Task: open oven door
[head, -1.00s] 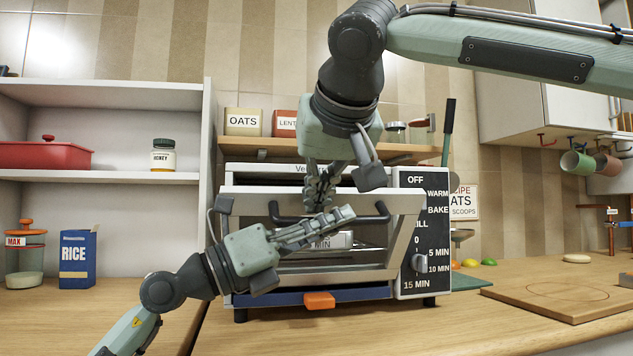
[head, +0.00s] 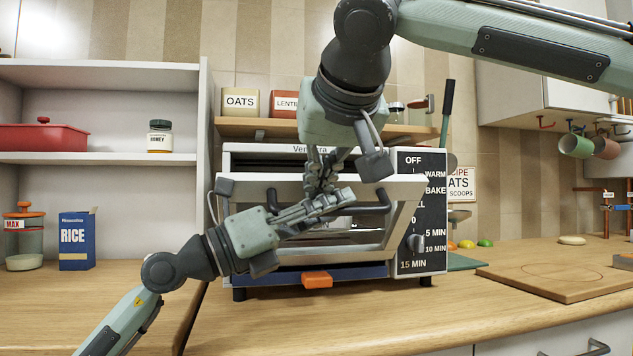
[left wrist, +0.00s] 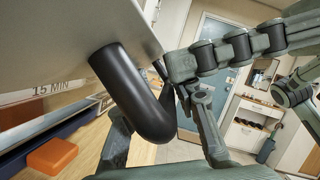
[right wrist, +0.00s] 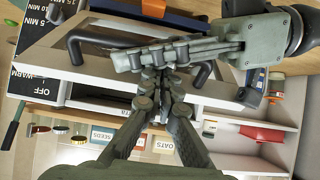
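The white toaster oven (head: 235,160) stands on the wooden counter. Its framed door (head: 405,215) is partly open, its top edge leaning out. A black bar handle (head: 375,209) crosses the door; one end shows large in the left wrist view (left wrist: 140,100). My left gripper (head: 330,200) lies along the handle from the left, its fingers at the bar's middle. My right gripper (head: 320,185) comes down from above, its fingers close together at the same stretch, crossing the left fingers. The right wrist view shows both grippers overlapping there. The grippers hide the handle's middle, so their grip is unclear.
An orange block (head: 317,280) sits at the front of a blue tray (head: 350,273) under the door. The dial panel (head: 422,210) is at the oven's right. A wooden board (head: 550,280) lies on the right counter. The counter in front of the oven is mostly clear.

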